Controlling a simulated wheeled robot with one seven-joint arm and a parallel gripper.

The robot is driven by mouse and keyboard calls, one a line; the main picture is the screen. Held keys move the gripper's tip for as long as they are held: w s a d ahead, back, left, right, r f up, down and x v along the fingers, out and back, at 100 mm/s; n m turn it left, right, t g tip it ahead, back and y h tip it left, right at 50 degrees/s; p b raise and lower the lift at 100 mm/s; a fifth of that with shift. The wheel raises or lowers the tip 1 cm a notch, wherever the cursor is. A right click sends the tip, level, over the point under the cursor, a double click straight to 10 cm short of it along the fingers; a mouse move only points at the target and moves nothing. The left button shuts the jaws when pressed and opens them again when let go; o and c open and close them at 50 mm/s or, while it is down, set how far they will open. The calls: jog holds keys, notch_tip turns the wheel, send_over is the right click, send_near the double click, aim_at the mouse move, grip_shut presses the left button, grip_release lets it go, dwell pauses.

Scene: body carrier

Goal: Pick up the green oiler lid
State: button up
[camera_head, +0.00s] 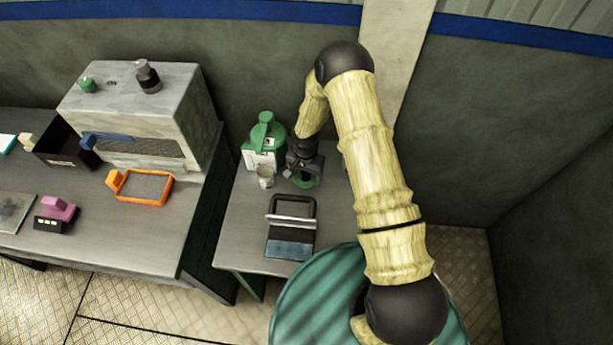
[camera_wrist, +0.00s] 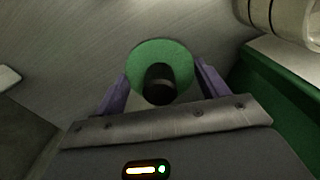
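The green oiler lid is a round green disc with a black knob; it shows in the wrist view (camera_wrist: 150,53) and partly under my gripper in the head view (camera_head: 304,183). It appears to lie on the small grey table (camera_head: 240,232), knob toward the wrist camera. My gripper is above it in the head view (camera_head: 303,170). In the wrist view, its purple fingers (camera_wrist: 163,85) stand apart on either side of the lid, with visible gaps beside the knob. The fingertips' height relative to the lid is unclear.
A green canister with a white label (camera_head: 265,143) and a small pale cup (camera_head: 265,177) stand left of my gripper. A black-handled frame with a blue panel (camera_head: 291,240) lies in front. A teal ribbed drum (camera_head: 315,300) is nearer. A workbench (camera_head: 130,235) is at left.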

jog(key=shift+r, duration=0.1)
notch_tip(320, 180, up, 10)
jog(key=b, duration=0.3)
dwell(0.5)
dwell(0.4)
jog(key=w+d+r+n, duration=0.1)
jog(key=w+d+r, duration=0.1)
jog(key=d+r, duration=0.5)
jog(key=d, duration=0.3)
jog(key=shift+w+d+r+n, duration=0.25)
jog(key=shift+w+d+n, duration=0.15)
jog(key=shift+d, duration=0.1)
